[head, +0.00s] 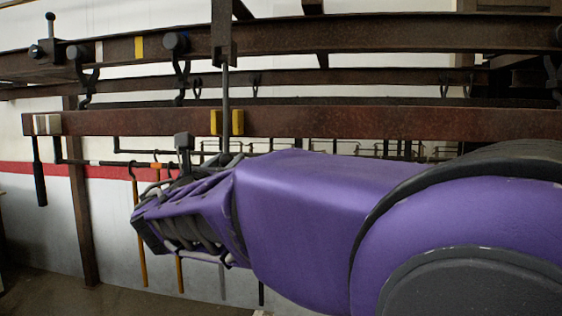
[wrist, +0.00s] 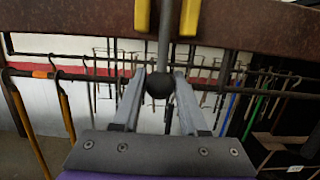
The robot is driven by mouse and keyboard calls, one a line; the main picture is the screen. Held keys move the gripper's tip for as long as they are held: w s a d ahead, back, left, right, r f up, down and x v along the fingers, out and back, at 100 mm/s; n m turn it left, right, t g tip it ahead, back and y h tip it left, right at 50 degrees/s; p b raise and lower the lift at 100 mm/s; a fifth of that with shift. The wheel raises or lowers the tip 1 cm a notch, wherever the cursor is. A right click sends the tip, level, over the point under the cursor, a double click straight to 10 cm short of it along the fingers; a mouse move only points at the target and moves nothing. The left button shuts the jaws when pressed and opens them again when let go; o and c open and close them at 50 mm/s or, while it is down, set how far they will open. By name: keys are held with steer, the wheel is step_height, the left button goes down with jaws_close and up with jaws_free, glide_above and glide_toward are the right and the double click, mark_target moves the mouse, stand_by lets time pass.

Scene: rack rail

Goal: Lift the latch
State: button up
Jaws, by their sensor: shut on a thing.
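The latch is a thin upright grey rod (head: 225,90) that hangs from a dark bracket on the upper rusty rail. It passes between two yellow blocks (head: 237,122) on the lower rail. In the wrist view the rod (wrist: 165,40) ends in a dark round knob (wrist: 159,84) just below the lower rail. My gripper (wrist: 159,76) is shut on the knob, with one grey finger on each side. In the head view, my purple arm hides part of the gripper and the knob.
The lower rusty rail (head: 350,123) runs across just above my gripper. Hooks and shackles hang from the upper rail (head: 400,35). A bar behind carries orange-handled tools (wrist: 66,110). A dark handle (head: 39,170) hangs at the left.

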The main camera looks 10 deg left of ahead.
steer(key=shift+s+a+r, duration=0.1)
steer(key=shift+s+r, duration=0.05)
steer(key=shift+s, duration=0.9)
steer(key=shift+s+a+r, duration=0.1)
steer(key=shift+s+r, duration=0.05)
steer(key=shift+s, duration=0.9)
steer(key=s+a+r+p, duration=0.1)
steer(key=s+r, duration=0.9)
steer(key=s, duration=0.3)
steer(key=shift+s+r, duration=0.15)
steer(key=shift+r, duration=0.25)
steer(key=o, duration=1.1)
steer(key=shift+f, duration=0.1)
steer(key=shift+s, duration=0.1)
